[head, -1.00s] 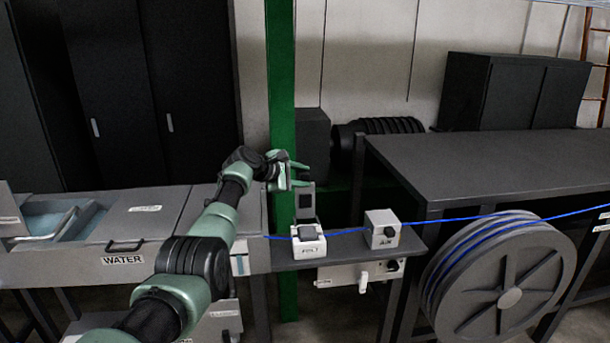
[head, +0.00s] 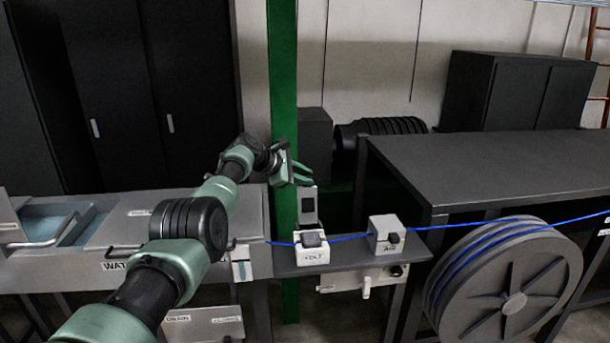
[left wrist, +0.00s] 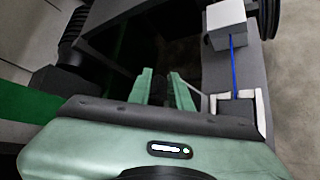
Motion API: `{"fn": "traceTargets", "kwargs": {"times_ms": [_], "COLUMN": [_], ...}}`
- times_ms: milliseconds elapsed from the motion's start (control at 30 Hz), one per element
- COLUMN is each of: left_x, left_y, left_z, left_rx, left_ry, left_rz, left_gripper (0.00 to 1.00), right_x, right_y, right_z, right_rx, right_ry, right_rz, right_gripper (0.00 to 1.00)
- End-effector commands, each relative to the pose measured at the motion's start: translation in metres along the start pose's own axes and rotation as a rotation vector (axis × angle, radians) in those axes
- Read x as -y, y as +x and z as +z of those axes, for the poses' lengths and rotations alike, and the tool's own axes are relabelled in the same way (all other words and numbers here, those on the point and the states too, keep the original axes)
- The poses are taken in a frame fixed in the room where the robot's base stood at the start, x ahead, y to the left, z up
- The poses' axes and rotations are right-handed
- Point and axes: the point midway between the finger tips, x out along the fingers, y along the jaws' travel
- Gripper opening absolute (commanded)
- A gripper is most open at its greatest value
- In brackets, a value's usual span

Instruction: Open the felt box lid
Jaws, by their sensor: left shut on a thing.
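The felt box (head: 312,258) is a small white box with a dark block in its top, on the narrow grey shelf. A grey panel with a dark square, which looks like its lid (head: 308,216), stands upright behind it. My left gripper (head: 303,175) is at the panel's top edge, fingers pointing right. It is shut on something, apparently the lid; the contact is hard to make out. In the left wrist view my fingers (left wrist: 162,88) stand a little apart, and the open felt box (left wrist: 262,108) is partly hidden by my gripper. My right gripper is not in view.
A blue cable (head: 345,238) runs through the felt box and a second white box (head: 386,232) to a large grey reel (head: 508,275). A green post (head: 283,100) rises behind my gripper. A dark table (head: 480,170) is at right, a water tank at left.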

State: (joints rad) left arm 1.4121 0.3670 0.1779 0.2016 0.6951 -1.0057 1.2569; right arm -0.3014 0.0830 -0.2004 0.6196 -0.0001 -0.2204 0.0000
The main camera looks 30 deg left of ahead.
Motion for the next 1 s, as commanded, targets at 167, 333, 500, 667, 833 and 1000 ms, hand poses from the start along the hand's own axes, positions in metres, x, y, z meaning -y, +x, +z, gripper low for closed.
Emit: {"fn": "traceTargets", "kwargs": {"times_ms": [167, 333, 500, 667, 833, 1000], "left_x": [0.0081, 0.0083, 0.0073, 0.0056, 0.0041, 0.0025], "left_y": [0.0031, 0.0032, 0.0033, 0.0025, 0.0021, 0.001], "left_z": [-0.0138, -0.0135, -0.0117, -0.0101, -0.0082, -0.0067], "left_rx": [-0.025, -0.024, -0.022, -0.019, -0.016, -0.014], "left_ry": [-0.002, -0.002, 0.0, 0.001, 0.001, 0.001], "left_rz": [-0.01, -0.01, -0.008, -0.005, -0.003, 0.0], "left_gripper": [0.0, 0.44, 0.44, 0.44, 0.44, 0.44], "right_x": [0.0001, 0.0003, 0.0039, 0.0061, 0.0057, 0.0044], "right_y": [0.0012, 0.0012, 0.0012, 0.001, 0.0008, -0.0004], "right_z": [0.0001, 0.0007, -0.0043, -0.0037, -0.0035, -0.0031], "right_rx": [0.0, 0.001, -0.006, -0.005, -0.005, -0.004], "right_ry": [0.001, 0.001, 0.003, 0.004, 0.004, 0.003], "right_rz": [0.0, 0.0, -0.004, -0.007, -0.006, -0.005], "right_gripper": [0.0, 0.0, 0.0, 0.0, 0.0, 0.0]}}
